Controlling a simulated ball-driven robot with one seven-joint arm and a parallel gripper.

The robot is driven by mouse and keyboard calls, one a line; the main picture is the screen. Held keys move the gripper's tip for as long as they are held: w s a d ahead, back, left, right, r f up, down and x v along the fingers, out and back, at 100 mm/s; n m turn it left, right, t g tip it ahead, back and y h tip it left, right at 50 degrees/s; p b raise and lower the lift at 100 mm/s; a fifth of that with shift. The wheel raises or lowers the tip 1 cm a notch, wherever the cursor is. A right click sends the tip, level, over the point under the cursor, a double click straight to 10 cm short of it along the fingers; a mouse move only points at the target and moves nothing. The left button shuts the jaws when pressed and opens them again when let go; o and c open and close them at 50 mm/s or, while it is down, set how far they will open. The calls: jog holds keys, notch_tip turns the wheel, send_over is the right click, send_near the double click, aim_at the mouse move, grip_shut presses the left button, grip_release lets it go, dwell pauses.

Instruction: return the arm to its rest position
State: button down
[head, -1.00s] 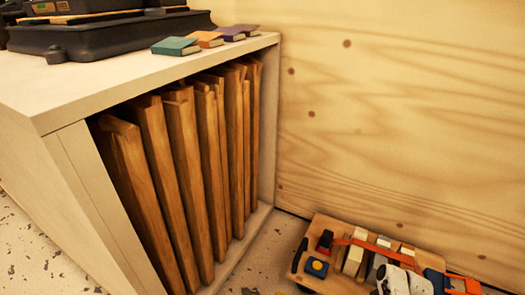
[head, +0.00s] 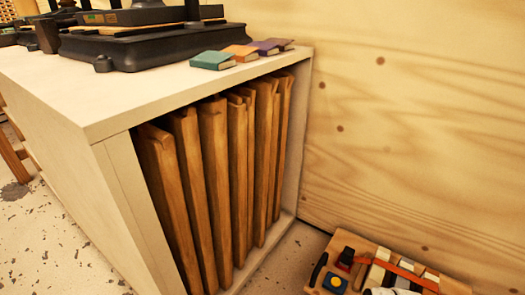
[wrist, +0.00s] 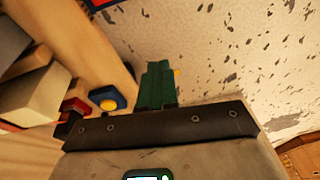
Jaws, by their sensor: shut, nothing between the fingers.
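My gripper (wrist: 156,76) shows in the wrist view as two dark green fingers held together beyond a dark bolted bar. It is shut and holds nothing. It points over a pale, speckled floor (wrist: 215,45), beside the edge of a wooden board with blocks and buttons. Its distance from the floor and the board is hard to judge. In the head view, a small white part at the bottom edge, over the board, may be my arm; the gripper itself cannot be made out there.
The wooden board (head: 455,288) lies by the plywood wall (head: 420,130). It carries a blue piece with a yellow button (wrist: 108,101). A pale cabinet (head: 110,128) holds several upright wooden panels (head: 214,185); small books (head: 212,60) and black equipment (head: 130,48) stand on top.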

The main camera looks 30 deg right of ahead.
jog(key=s+a+r+m+g+h, duration=0.1)
jog(key=s+a+r+m, duration=0.1)
jog(key=a+r, duration=0.6)
jog(key=s+a+r+m+h, duration=0.1)
jog(key=s+a+r+m, duration=0.15)
jog(key=a+r, duration=0.55)
notch_tip(320, 180, up, 36)
jog(key=p, duration=3.5)
jog(key=shift+f+n+p, duration=0.15)
jog(key=shift+n+p, duration=0.2)
jog(key=shift+s, duration=0.1)
